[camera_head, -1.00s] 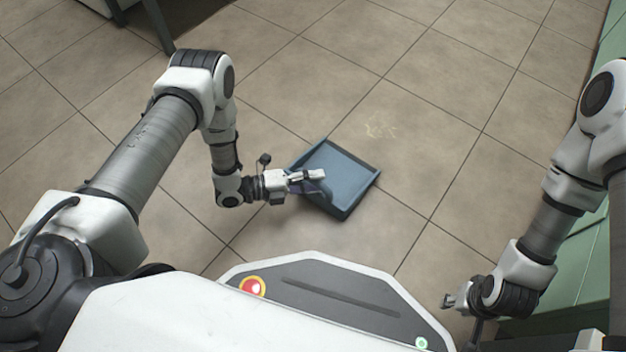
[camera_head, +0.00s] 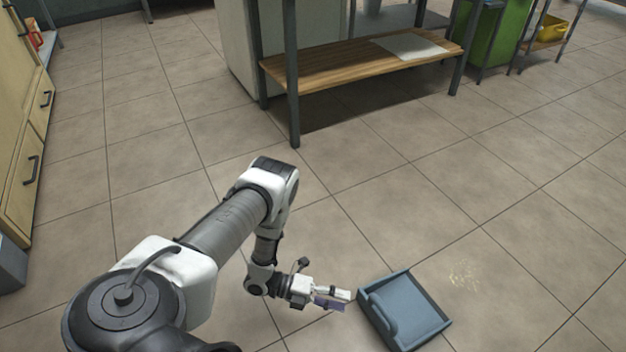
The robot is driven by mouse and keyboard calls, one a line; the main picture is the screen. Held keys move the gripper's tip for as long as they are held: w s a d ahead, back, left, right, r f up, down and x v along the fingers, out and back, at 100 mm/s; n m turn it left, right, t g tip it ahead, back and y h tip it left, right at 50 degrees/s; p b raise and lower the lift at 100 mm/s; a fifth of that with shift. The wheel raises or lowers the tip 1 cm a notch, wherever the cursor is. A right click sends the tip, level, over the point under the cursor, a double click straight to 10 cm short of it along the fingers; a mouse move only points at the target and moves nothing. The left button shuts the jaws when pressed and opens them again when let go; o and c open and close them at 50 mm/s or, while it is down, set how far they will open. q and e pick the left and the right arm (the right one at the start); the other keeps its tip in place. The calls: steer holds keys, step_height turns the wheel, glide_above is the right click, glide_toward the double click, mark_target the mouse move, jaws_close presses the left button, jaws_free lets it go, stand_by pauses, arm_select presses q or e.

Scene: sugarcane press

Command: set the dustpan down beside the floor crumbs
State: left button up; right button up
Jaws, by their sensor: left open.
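The blue-grey dustpan (camera_head: 403,311) lies flat on the tiled floor at the lower right of the head view. The pale yellowish crumbs (camera_head: 464,277) lie on the floor just right of the dustpan, a short gap away. My left gripper (camera_head: 340,299) is open and empty, just left of the dustpan, with a small visible gap between its fingertips and the pan's edge. My right gripper is out of the view.
A metal-legged table with a wooden lower shelf (camera_head: 340,72) stands at the back. Yellow cabinets (camera_head: 22,130) line the left side. A green bin (camera_head: 497,38) and a rack with a yellow item (camera_head: 551,29) stand at the back right. The floor between is clear.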

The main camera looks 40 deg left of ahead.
arm_select(q)
steer(key=w+d+n+y, duration=0.2)
steer(key=d+n+y, duration=0.3)
steer(key=n, duration=0.6)
steer(key=s+a+r+n+g+y, duration=0.3)
steer(key=s+n+g+y, duration=0.15)
steer(key=s+n, duration=0.4)
steer(key=s+a+r+n+g+y, duration=0.25)
steer(key=s+n+g+y, duration=0.2)
steer(key=s+n, duration=0.45)
step_height(320, 180, up, 45)
steer(key=p, duration=4.5)
steer(key=shift+w+a+t+p, duration=0.3)
steer(key=shift+a+t+p, duration=0.05)
steer(key=shift+a+t, duration=0.05)
steer(key=shift+n, duration=0.25)
steer(key=shift+c, duration=0.4)
